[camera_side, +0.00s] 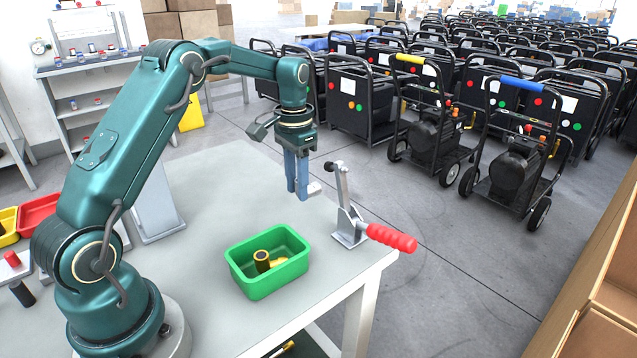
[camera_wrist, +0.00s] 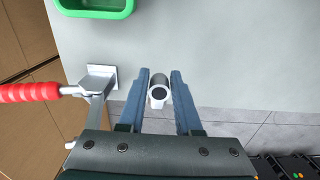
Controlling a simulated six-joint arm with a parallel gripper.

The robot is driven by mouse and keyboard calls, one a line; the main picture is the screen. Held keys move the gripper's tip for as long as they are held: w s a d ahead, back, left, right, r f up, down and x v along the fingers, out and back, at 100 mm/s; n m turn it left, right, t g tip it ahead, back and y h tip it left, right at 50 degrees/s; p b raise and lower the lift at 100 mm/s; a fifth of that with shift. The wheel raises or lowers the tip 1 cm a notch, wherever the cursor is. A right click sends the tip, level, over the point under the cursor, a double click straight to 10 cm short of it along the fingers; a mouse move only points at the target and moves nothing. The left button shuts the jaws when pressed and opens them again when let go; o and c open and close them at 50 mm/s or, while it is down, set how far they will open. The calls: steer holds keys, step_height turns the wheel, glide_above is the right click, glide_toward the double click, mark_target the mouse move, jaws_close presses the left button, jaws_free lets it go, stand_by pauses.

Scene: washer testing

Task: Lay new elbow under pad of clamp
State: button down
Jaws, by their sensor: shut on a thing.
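My gripper (camera_side: 299,192) is shut on a small silver-grey elbow (camera_side: 315,189) and holds it above the table, behind and to the left of the clamp. In the wrist view the elbow (camera_wrist: 159,94) sits between the two blue fingers (camera_wrist: 159,78), its round open end showing a dark bore. The clamp (camera_side: 349,226) stands near the table's right edge; its arm points up with the pad (camera_side: 329,166) at the top, and its red handle (camera_side: 391,238) lies out over the edge. The clamp base also shows in the wrist view (camera_wrist: 99,76), left of the fingers.
A green bin (camera_side: 273,284) with brass-coloured elbow pieces (camera_side: 262,260) stands on the table (camera_side: 215,310), in front of the clamp. Red and yellow bins (camera_side: 38,213) are at far left. Wheeled black machines stand beyond the table. Cardboard boxes are at right.

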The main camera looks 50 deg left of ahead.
mark_target(303, 204)
steer(key=shift+w+d+f, duration=0.4)
steer(key=shift+f, duration=1.95)
steer(key=shift+f, duration=0.1)
steer(key=c, duration=0.6)
jaws_free()
